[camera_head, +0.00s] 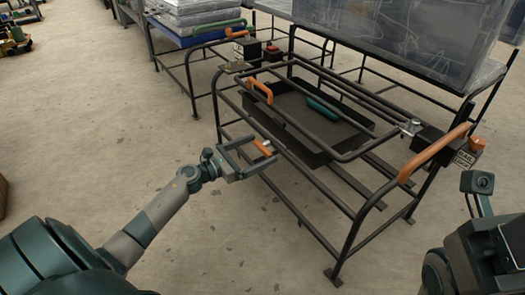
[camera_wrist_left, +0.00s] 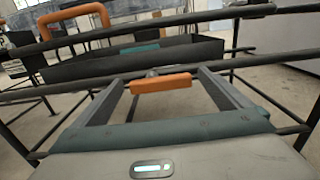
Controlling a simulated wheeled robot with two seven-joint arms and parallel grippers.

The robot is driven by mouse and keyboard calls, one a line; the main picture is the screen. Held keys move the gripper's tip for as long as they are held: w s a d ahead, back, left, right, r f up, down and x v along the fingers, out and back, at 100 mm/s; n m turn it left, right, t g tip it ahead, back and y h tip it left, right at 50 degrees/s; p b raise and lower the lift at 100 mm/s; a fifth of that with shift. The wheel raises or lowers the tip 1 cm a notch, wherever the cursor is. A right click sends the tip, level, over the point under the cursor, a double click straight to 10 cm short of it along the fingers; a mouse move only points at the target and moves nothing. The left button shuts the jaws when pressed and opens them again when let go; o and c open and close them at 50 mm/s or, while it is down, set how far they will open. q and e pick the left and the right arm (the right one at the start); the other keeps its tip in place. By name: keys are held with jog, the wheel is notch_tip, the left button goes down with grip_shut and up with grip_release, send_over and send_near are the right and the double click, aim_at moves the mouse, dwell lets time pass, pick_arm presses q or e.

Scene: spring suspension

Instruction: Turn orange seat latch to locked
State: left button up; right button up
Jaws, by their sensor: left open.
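The orange seat latch (camera_head: 264,147) is a short orange handle on the near-left side of the dark tubular metal frame (camera_head: 318,180). My left gripper (camera_head: 263,149) is open, with one finger on each side of the latch. In the left wrist view the latch (camera_wrist_left: 163,83) lies crosswise between the two fingertips of my left gripper (camera_wrist_left: 160,78), just below a dark rail. I see gaps beside both of its ends, but I cannot tell whether any part touches. Part of my right arm shows at the lower right, but its jaws do not show.
A dark tray (camera_head: 315,150) with a teal handle (camera_head: 322,108) sits inside the frame. An orange loop handle (camera_head: 259,89) and a long orange grip (camera_head: 433,152) are on the frame. A large grey box (camera_head: 405,40) stands behind.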

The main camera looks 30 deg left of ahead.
pick_arm(q)
jog(key=shift+x, duration=1.1)
jog(key=c, duration=1)
jog(key=shift+c, duration=0.2)
